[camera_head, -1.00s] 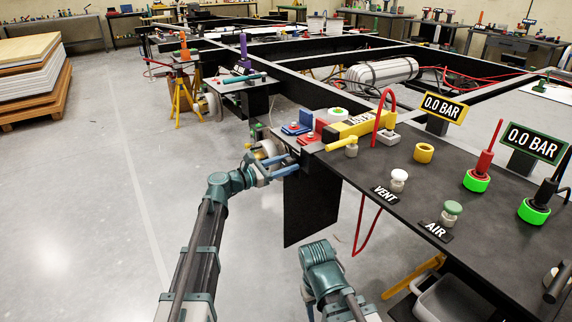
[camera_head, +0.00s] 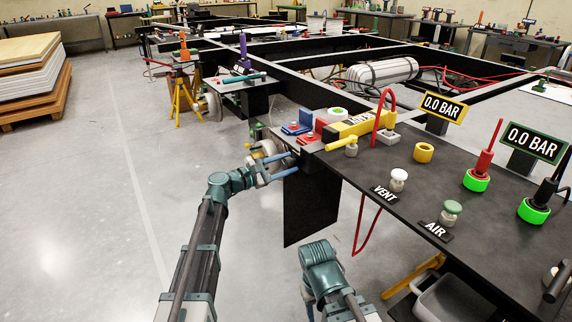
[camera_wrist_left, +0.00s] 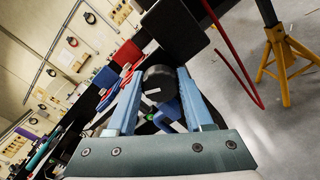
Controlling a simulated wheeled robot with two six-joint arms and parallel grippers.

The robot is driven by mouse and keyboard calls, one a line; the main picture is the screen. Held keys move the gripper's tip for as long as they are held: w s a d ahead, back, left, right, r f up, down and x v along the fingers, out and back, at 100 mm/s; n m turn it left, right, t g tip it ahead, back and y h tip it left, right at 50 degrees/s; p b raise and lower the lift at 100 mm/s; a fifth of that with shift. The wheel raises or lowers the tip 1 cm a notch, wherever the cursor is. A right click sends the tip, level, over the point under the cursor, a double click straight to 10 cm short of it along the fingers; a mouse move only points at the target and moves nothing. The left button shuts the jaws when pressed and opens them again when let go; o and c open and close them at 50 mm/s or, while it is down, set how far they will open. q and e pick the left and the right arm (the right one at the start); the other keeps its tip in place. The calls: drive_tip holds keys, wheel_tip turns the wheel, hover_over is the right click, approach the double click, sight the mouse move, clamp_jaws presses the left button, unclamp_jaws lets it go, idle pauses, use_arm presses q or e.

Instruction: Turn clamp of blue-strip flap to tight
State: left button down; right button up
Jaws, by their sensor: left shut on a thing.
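My left gripper (camera_head: 291,164) is at the near left corner of the black bench. In the left wrist view its two blue fingers (camera_wrist_left: 161,98) are shut on a dark round clamp knob (camera_wrist_left: 158,82), which has a small pale mark on its face. A black flap (camera_head: 311,206) hangs below the bench edge beside the gripper. A dark panel, probably this flap, shows behind the knob in the wrist view (camera_wrist_left: 176,28). No blue strip can be made out on it. My right gripper is mostly hidden below its wrist, at the bottom of the head view.
The bench top (camera_head: 370,175) carries a yellow-handled valve (camera_head: 341,145), a VENT button (camera_head: 398,180), an AIR button (camera_head: 452,211) and red and blue blocks near the corner. A red hose (camera_head: 366,232) hangs below the edge.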

use_arm(q)
drive_tip(key=shift+m, duration=0.8)
drive_tip(key=shift+c, duration=1.5)
unclamp_jaws()
drive_tip(key=v, duration=1.4)
